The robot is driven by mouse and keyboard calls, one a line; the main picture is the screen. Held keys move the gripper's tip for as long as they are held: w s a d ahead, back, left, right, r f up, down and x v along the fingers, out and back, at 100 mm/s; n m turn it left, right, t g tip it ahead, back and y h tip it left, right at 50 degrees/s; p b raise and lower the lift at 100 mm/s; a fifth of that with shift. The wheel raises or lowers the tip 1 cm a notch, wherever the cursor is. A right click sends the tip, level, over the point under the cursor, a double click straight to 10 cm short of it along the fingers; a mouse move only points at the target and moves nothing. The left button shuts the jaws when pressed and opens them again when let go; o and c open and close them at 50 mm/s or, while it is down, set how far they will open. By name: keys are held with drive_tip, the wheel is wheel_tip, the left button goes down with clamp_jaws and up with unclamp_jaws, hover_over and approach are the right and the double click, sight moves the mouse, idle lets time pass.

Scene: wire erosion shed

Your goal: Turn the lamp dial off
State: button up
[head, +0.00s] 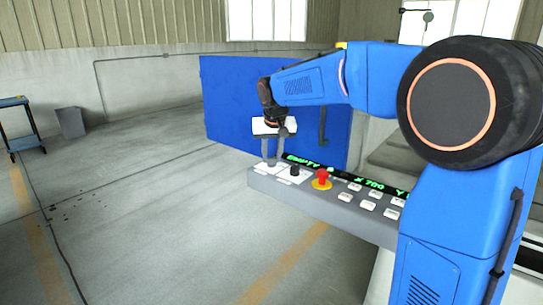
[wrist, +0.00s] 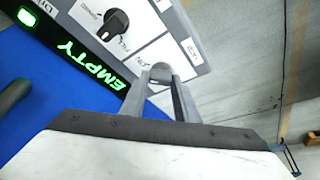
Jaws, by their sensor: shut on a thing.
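The control panel (head: 335,208) has a grey body with white label plates. In the wrist view, my gripper (wrist: 159,82) is shut on a small grey round dial (wrist: 160,71) near the end of the panel (wrist: 180,15). A black knob (wrist: 116,22) sits on the neighbouring plate, apart from my fingers. In the head view, my gripper (head: 271,162) points down at the panel's left end, with the dial hard to make out between the fingers. The black knob (head: 295,171) is just to the right.
A red stop button (head: 322,177) on a yellow base and several white buttons (head: 367,205) lie right of the knob. A green-lit display (head: 345,177) reads EMPTY. A blue panel (head: 240,105) stands behind. Open floor lies left, with a bin (head: 70,123) and cart (head: 20,125).

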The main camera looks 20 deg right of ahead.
drive_tip(key=n+y, duration=0.1)
drive_tip(key=n, duration=0.3)
drive_tip(key=shift+d+y, duration=0.2)
drive_tip(key=shift+y, duration=0.2)
drive_tip(key=shift+n+g+y, duration=0.4)
drive_tip(key=shift+n+y, duration=0.3)
drive_tip(key=shift+n, duration=1.5)
drive_tip(key=o, duration=1)
drive_tip(key=shift+o, duration=0.2)
drive_tip(key=shift+d+r, duration=0.1)
drive_tip(key=v, duration=1.7)
drive_tip(key=shift+r, duration=0.1)
